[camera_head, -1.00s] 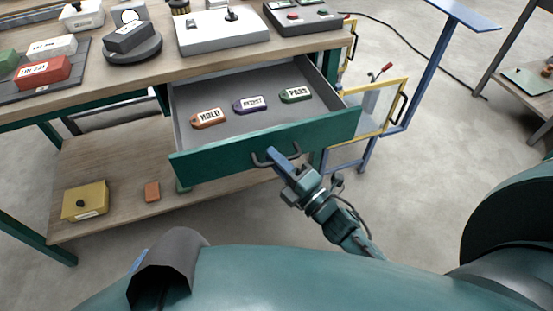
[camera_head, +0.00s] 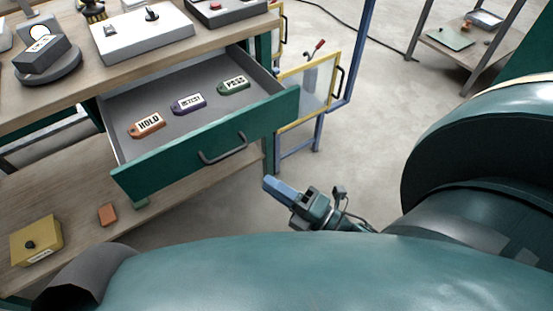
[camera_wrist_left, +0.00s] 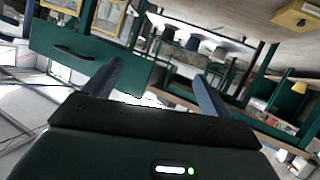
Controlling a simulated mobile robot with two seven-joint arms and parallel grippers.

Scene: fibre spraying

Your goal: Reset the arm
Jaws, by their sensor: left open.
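The green-fronted drawer (camera_head: 190,150) is pulled out of the workbench. It holds an orange HOLD tag (camera_head: 147,125), a purple tag (camera_head: 188,104) and a green PASS tag (camera_head: 233,85). My left gripper (camera_wrist_left: 158,70) is open and empty in the left wrist view, its two blue fingers spread. The drawer front also shows there (camera_wrist_left: 70,55).
A yellow box (camera_head: 36,240) and an orange block (camera_head: 107,214) lie on the lower shelf. A yellow-framed clear door (camera_head: 306,92) stands right of the drawer. Open floor (camera_head: 375,140) lies to the right, before a far table (camera_head: 470,50).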

